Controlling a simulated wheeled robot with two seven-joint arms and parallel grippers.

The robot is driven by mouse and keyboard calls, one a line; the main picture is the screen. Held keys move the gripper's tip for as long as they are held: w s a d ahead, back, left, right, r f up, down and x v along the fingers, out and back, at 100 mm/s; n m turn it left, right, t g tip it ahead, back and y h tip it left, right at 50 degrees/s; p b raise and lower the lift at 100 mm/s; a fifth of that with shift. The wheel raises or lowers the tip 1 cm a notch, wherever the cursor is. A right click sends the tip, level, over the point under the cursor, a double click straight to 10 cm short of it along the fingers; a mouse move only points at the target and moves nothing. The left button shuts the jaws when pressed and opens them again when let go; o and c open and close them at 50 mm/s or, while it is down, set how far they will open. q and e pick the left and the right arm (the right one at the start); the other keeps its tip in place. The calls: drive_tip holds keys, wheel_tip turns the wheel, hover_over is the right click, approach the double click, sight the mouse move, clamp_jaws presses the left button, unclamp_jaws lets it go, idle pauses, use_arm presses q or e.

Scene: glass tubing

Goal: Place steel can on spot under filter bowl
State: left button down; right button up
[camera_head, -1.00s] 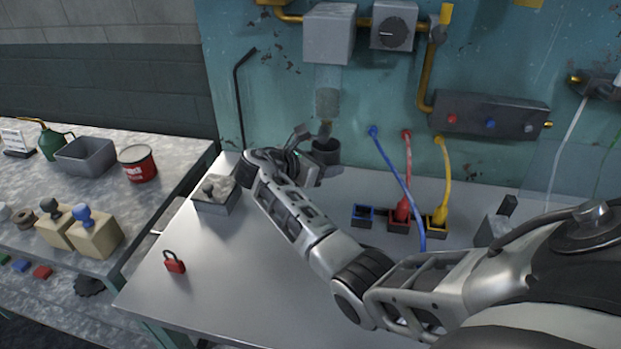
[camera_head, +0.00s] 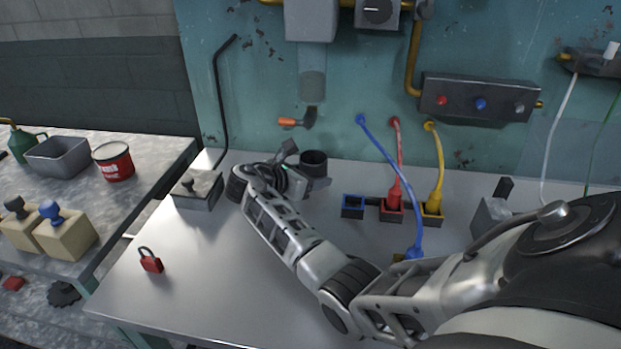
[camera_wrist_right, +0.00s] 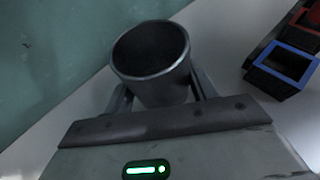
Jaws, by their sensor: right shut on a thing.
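The steel can (camera_head: 313,161) is a dark grey open cylinder, upright near the back of the metal table. My right gripper (camera_head: 303,176) is shut on it. In the right wrist view the can (camera_wrist_right: 152,62) sits between the two fingers (camera_wrist_right: 160,98), and it looks empty. The filter bowl (camera_head: 312,87) is the glass bowl on the wall above the can, with an orange-handled valve (camera_head: 296,121) below it. I cannot tell whether the can touches the table. The spot under the bowl is hidden by the can and gripper. My left gripper is out of view.
A grey box with a knob (camera_head: 198,188) is left of my gripper. A red padlock (camera_head: 151,261) lies at the front left.

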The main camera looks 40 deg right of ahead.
drive_tip(key=o, duration=1.1)
drive_tip(key=shift+f, duration=0.15)
drive_tip(key=shift+o, duration=0.2)
drive_tip(key=v, duration=1.2)
drive_tip(key=shift+w, duration=0.1)
